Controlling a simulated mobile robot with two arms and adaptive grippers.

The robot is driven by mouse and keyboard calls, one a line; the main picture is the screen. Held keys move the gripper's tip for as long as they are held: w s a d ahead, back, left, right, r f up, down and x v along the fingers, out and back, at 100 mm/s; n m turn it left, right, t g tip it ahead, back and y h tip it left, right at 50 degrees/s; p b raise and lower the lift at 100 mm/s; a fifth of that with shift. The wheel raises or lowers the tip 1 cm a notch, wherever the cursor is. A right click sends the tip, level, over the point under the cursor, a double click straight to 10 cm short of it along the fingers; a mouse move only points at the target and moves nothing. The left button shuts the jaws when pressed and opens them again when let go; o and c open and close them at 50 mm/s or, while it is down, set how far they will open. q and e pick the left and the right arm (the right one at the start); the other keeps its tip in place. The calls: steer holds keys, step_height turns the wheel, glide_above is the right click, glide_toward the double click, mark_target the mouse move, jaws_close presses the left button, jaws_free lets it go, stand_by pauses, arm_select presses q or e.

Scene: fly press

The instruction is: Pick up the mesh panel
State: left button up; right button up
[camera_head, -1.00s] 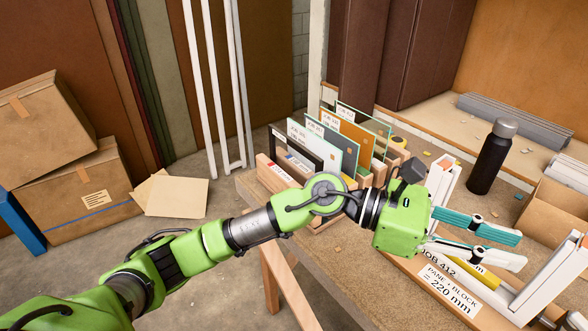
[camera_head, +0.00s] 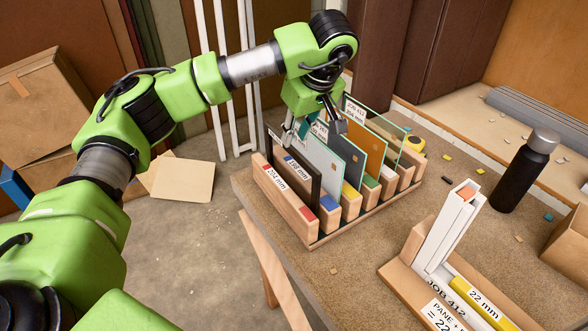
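A wooden slotted rack (camera_head: 318,240) on the bench holds several upright panels. The black-framed panel (camera_head: 317,188) near its front left looks like the mesh panel; its mesh is too fine to make out. It stands upright in its slot, behind the block marked 204 mm. My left gripper (camera_head: 310,128) points down over the left part of the rack, close to the tops of the black-framed and pale panels. Its fingers look apart, with nothing seen held; the panels partly hide the tips, and I cannot tell whether they touch. My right gripper is out of view.
Pale, dark grey, orange and clear panels stand close behind in the rack. A wooden fixture with a white upright (camera_head: 450,228) is at the lower right. A black bottle (camera_head: 522,175) stands at the right. Bare bench (camera_head: 365,245) lies before the rack.

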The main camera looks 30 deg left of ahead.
arm_select(q)
steer(key=p, duration=0.1)
glide_above(286, 161)
steer(key=s+d, duration=0.1)
steer(key=d, duration=0.1)
step_height(286, 161, down, 4)
steer(key=shift+s+f, duration=0.15)
steer(key=shift+f, duration=0.05)
steer(key=p+x, duration=0.2)
steer(key=shift+f, duration=0.3)
steer(key=p+x, duration=0.1)
steer(key=x, duration=0.2)
steer(key=shift+a+f+p, duration=0.1)
steer(key=shift+f+p, duration=0.1)
steer(key=shift+p, duration=0.15)
steer(key=shift+w+a+f, duration=0.1)
steer(key=shift+w+f, duration=0.15)
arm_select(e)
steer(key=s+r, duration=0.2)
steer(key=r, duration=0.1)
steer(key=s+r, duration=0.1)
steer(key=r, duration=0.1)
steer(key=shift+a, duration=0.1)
arm_select(q)
steer(key=shift+f, duration=0.15)
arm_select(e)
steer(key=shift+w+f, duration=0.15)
